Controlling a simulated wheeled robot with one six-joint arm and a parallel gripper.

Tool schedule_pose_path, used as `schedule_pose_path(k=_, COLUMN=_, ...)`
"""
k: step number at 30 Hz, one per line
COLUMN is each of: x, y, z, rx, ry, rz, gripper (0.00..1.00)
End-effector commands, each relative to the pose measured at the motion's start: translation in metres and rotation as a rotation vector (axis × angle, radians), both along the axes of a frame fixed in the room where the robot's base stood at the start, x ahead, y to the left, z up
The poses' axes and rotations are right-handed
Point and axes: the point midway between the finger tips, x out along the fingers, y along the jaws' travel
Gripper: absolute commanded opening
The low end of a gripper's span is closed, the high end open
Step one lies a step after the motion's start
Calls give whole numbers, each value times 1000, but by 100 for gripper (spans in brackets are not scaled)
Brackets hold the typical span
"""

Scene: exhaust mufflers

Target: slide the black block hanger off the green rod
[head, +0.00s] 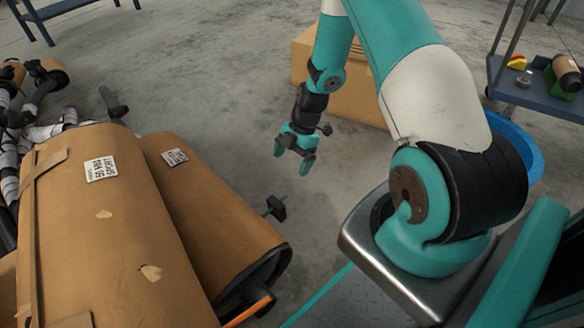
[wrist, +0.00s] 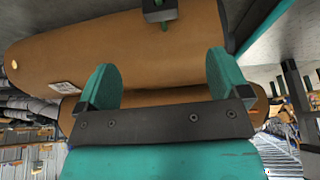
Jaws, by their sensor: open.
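The black block hanger (head: 277,208) sits on a short green rod (head: 267,212) at the side of a brown-wrapped muffler (head: 205,205). In the wrist view the hanger (wrist: 159,11) is at the top edge, partly cut off, with a green rod end (wrist: 165,27) showing beside it. My gripper (head: 292,157) is open and empty, above and slightly right of the hanger in the head view, apart from it. In the wrist view my gripper's two teal fingers (wrist: 163,75) are spread wide, with brown wrapping behind them. The rest of the rod is hard to make out.
A larger wrapped muffler (head: 95,230) lies at the left. An orange rod (head: 250,311) sticks out near the mufflers' front end. A cardboard box (head: 355,100) stands behind my arm, and a blue tub (head: 518,140) is at right. Bare floor (head: 220,110) lies left of my gripper.

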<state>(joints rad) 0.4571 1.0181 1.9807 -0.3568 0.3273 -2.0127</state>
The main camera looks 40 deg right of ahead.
Motion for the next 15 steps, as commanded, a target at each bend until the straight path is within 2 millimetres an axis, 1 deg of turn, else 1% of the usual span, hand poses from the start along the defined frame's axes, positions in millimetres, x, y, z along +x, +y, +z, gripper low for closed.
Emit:
schedule_pose_path(k=5, x=-1, y=8, z=-25, rx=1, ry=1, rz=3, gripper=94)
schedule_pose_path(k=15, x=-3, y=36, z=-91, rx=1, ry=2, rz=3, gripper=94)
